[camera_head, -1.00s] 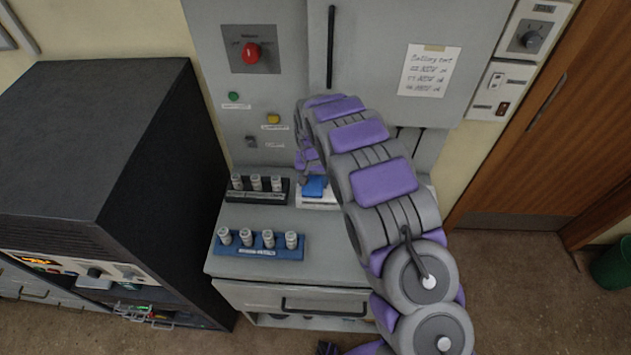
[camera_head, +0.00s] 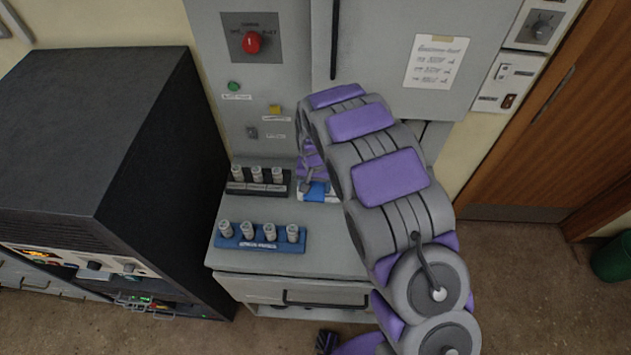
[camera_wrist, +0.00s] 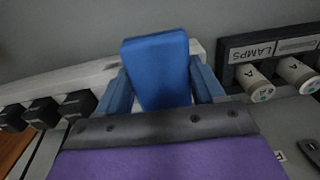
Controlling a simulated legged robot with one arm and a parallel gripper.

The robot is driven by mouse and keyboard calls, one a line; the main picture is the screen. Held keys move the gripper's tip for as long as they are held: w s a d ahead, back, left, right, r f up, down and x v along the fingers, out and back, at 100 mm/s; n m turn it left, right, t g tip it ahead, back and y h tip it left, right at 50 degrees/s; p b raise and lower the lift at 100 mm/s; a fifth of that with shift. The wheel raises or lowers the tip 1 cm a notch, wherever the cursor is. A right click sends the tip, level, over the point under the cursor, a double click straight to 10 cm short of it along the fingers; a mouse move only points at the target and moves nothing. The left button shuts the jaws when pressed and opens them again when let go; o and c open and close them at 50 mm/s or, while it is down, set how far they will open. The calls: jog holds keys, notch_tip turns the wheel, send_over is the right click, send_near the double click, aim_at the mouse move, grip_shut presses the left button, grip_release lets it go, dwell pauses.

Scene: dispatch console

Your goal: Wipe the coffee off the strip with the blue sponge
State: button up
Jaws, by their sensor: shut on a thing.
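The blue sponge (camera_wrist: 160,68) stands out between the two fingers of my gripper (camera_wrist: 163,90) in the wrist view; the gripper is shut on it. The head view shows the sponge (camera_head: 316,192) small, under the end of my arm, at the white strip (camera_head: 332,198) on the console's ledge. The pale strip (camera_wrist: 60,84) also runs behind the gripper in the wrist view. The sponge and gripper cover part of it. I cannot make out coffee on the visible part, nor tell whether the sponge touches the strip.
A black rack labelled LAMPS (camera_wrist: 235,50) with pale cylinders is close right of my gripper in the wrist view. Black knob-like pieces (camera_wrist: 75,104) are at left. A blue rack (camera_head: 262,245) of cylinders sits nearer the ledge's front. The cabinet face (camera_head: 290,130) rises behind.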

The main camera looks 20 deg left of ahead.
jog(key=shift+s+d+f, duration=0.3)
jog(key=shift+s+f, duration=0.3)
jog(key=shift+s, duration=0.05)
jog(key=shift+w+a+r+p, duration=0.1)
jog(key=shift+w+r+p, duration=0.1)
jog(key=shift+r, duration=0.9)
jog(key=shift+w+a+r+p, duration=0.1)
jog(key=shift+r+p, duration=0.15)
jog(key=shift+r, duration=0.9)
jog(key=shift+w+a+r+p, duration=0.1)
jog(key=shift+r+p, duration=0.1)
jog(key=shift+r, duration=0.9)
jog(key=shift+w+a, duration=0.1)
jog(key=shift+r, duration=0.3)
jog(key=shift+r+p, duration=0.3)
jog(key=shift+r, duration=0.95)
